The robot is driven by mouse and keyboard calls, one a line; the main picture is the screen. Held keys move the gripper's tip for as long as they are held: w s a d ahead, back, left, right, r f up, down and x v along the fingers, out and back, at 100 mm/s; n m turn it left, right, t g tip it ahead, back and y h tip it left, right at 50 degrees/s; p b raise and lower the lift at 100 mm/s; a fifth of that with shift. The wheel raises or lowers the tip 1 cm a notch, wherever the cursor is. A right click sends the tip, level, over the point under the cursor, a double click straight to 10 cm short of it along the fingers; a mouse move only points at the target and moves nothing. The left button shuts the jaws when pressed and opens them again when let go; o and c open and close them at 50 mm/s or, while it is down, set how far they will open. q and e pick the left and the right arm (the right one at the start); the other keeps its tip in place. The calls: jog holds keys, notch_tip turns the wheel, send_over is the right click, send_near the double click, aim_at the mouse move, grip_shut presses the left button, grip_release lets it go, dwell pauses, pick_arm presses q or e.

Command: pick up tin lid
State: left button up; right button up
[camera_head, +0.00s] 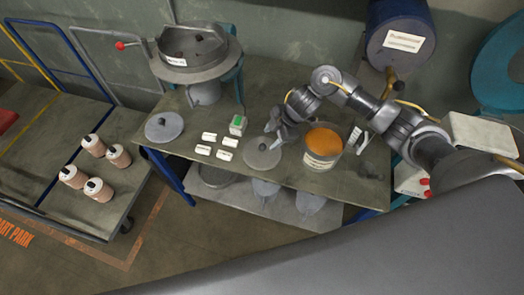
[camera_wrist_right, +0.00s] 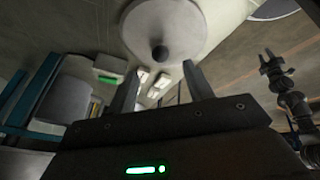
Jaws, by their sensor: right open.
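A flat grey round lid (camera_head: 262,153) with a small dark knob lies on the workbench near its front edge; it also shows large at the top of the right wrist view (camera_wrist_right: 178,28). A similar grey lid (camera_head: 164,126) lies at the bench's left end. An open tin (camera_head: 323,160) with orange contents stands to the right of the nearer lid. My right gripper (camera_head: 275,137) is open, just above and beside the nearer lid. In the right wrist view its two fingers (camera_wrist_right: 161,85) are apart with nothing between them. A dark jointed arm (camera_wrist_right: 272,65), apparently my left one, shows small there.
Several white blocks (camera_head: 203,150) and a green-topped box (camera_head: 238,125) lie between the lids. A grey machine with a round pan (camera_head: 195,65) stands at the back left. A cart (camera_head: 60,150) at left carries several capped jars (camera_head: 98,189).

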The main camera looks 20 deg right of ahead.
aim_at(264, 145)
jog(key=shift+w+a+f, duration=0.15)
jog(key=shift+a+f, duration=0.15)
jog(key=shift+f, duration=0.35)
jog(key=shift+p+x, duration=0.75)
jog(key=shift+x, duration=1.85)
jog(key=c, duration=1.1)
